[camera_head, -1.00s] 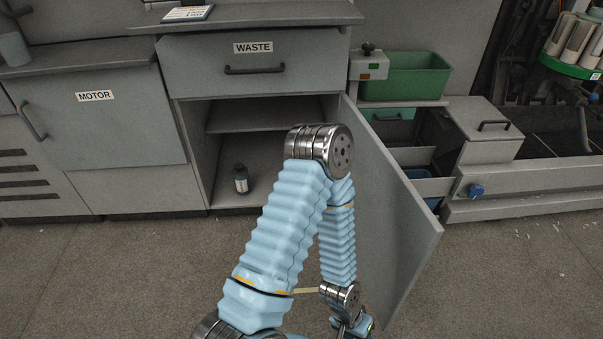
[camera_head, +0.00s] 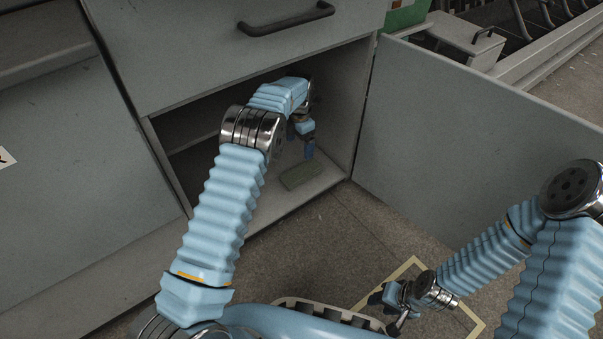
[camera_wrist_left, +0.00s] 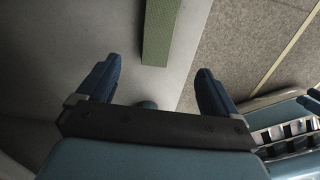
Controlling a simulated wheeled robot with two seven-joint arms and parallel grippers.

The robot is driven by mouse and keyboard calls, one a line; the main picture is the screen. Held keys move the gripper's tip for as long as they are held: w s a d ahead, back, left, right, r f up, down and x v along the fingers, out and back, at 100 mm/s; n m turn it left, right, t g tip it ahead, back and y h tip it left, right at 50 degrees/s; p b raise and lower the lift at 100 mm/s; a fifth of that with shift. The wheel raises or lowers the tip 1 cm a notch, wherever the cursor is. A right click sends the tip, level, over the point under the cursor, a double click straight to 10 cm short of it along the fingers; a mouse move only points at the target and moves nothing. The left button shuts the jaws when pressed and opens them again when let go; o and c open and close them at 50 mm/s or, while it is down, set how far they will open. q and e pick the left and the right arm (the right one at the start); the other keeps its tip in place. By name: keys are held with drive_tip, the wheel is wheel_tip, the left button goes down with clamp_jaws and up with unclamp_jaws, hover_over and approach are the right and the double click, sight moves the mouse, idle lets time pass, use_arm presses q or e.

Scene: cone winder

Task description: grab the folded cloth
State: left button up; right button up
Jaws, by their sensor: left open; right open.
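The folded cloth (camera_head: 302,174) is a flat grey-green slab on the cabinet's bottom board, near its front edge. In the left wrist view the green cloth (camera_wrist_left: 161,30) shows at the top, between and beyond the fingertips, cut off by the frame. My left gripper (camera_head: 308,150) reaches into the cabinet just above the cloth. In the wrist view the left gripper (camera_wrist_left: 155,72) is open, with nothing between its fingertips. My right gripper (camera_head: 397,316) is open and low over the floor at the front, far from the cloth.
The cabinet door (camera_head: 455,140) stands open on the right. A drawer (camera_head: 250,50) is shut above the opening, and a side wall (camera_head: 355,110) bounds it. Floor with a pale marked line (camera_head: 467,313) lies in front.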

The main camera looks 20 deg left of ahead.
use_arm(q)
drive_tip(key=b, duration=0.1)
hover_over(301, 171)
drive_tip(key=f, duration=0.7)
drive_tip(key=shift+s+a+f, duration=0.25)
drive_tip(key=shift+s+a, duration=0.05)
drive_tip(key=shift+s, duration=0.05)
drive_tip(key=f, duration=0.2)
drive_tip(key=f+b, duration=0.1)
drive_tip(key=f, duration=0.1)
drive_tip(key=f+b, duration=0.1)
drive_tip(key=f, duration=0.1)
drive_tip(key=shift+w+d, duration=0.3)
drive_tip(key=shift+d, duration=0.05)
drive_tip(key=shift+r, duration=0.15)
drive_tip(key=c, duration=1.1)
